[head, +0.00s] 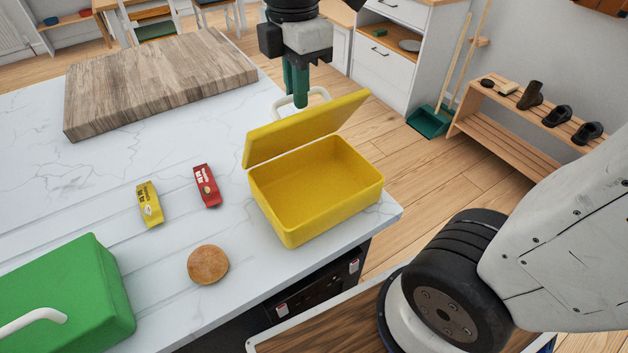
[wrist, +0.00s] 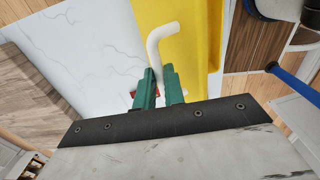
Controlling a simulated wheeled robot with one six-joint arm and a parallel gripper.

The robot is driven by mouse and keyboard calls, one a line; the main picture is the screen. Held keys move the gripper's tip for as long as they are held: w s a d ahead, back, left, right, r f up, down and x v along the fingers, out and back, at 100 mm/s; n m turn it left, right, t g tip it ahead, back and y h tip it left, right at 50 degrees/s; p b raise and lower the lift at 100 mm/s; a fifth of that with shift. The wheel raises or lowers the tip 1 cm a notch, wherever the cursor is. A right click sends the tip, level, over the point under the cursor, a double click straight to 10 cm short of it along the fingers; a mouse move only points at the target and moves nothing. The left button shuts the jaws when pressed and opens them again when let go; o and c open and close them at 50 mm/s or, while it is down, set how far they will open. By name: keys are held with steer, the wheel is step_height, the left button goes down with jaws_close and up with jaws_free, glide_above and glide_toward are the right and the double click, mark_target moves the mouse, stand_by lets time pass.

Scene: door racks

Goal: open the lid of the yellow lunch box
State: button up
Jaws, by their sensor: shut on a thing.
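The yellow lunch box (head: 318,197) stands near the right edge of the marble counter. Its lid (head: 300,130) is raised at a slant, and the empty-looking inside shows. A white handle (head: 301,98) is on the lid's outer face. My gripper (head: 297,100) is behind the lid in the head view, its green fingers at the handle. In the wrist view my gripper (wrist: 160,86) is shut on the white handle (wrist: 158,45), with the yellow lid (wrist: 197,30) beyond it. The lid hides part of the grip in the head view.
A wooden board (head: 160,78) lies on the counter at the back left. A yellow packet (head: 150,204), a red packet (head: 207,186) and a bun (head: 208,265) lie left of the box. A green box (head: 70,295) is at the front left.

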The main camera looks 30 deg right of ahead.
steer(key=shift+w, duration=0.1)
stand_by(0.3)
steer(key=shift+w+a+r, duration=0.1)
steer(key=shift+w, duration=0.5)
steer(key=o, duration=0.7)
step_height(320, 180, up, 8)
steer(key=shift+f, duration=0.25)
stand_by(0.3)
